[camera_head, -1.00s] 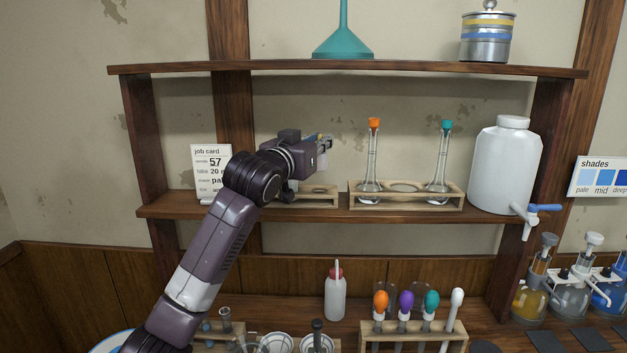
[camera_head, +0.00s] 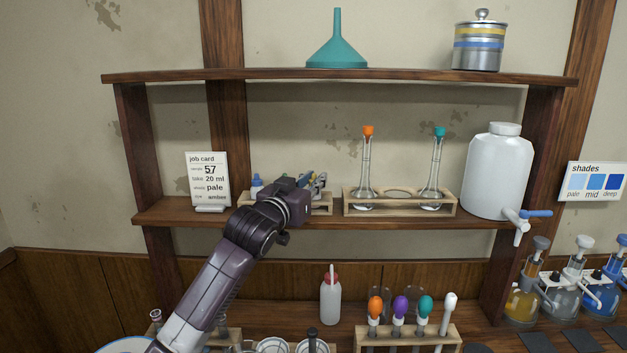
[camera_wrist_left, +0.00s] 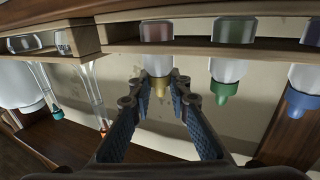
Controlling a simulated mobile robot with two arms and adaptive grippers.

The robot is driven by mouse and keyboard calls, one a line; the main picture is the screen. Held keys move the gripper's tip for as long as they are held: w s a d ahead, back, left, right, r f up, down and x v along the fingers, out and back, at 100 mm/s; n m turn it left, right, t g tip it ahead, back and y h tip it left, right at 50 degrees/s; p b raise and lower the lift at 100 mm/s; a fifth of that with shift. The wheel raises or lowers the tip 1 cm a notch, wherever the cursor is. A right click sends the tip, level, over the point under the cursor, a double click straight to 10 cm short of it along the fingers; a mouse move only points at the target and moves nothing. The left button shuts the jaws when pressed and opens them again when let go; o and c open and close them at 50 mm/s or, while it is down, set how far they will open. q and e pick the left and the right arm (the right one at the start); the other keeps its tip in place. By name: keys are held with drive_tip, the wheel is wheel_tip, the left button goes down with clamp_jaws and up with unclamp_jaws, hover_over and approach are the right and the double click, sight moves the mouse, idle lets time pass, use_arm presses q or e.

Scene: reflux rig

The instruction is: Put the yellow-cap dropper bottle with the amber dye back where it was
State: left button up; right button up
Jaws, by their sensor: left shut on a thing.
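The yellow-cap dropper bottle (camera_wrist_left: 158,65) is between my left gripper's (camera_wrist_left: 158,82) blue-padded fingers, which are shut on it. The wrist view is upside down, with caps pointing down. Its amber lower part shows past the front board of the small wooden rack (camera_wrist_left: 190,46), in line with the green-cap bottle (camera_wrist_left: 228,70) and blue-cap bottle (camera_wrist_left: 302,80). It appears to be seated in the rack. In the head view my left gripper (camera_head: 314,186) is at the rack (camera_head: 322,208) on the middle shelf and hides most of it. My right gripper is out of view.
A second wooden rack (camera_head: 400,209) with orange- and teal-stoppered flasks stands close to the right. A job card (camera_head: 208,182) and a blue-cap bottle (camera_head: 257,183) are to the left. The upper shelf (camera_head: 340,75) is overhead. A white jug (camera_head: 497,170) stands farther right.

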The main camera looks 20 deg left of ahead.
use_arm(q)
drive_tip(key=o, duration=0.7)
drive_tip(key=shift+o, duration=0.2)
drive_tip(key=shift+f, duration=0.1)
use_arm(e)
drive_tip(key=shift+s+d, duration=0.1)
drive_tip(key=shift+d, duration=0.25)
use_arm(q)
drive_tip(key=shift+s, duration=0.5)
drive_tip(key=s+a+b, duration=0.1)
drive_tip(key=s+b, duration=0.2)
drive_tip(key=s, duration=0.8)
drive_tip(key=shift+a, duration=0.15)
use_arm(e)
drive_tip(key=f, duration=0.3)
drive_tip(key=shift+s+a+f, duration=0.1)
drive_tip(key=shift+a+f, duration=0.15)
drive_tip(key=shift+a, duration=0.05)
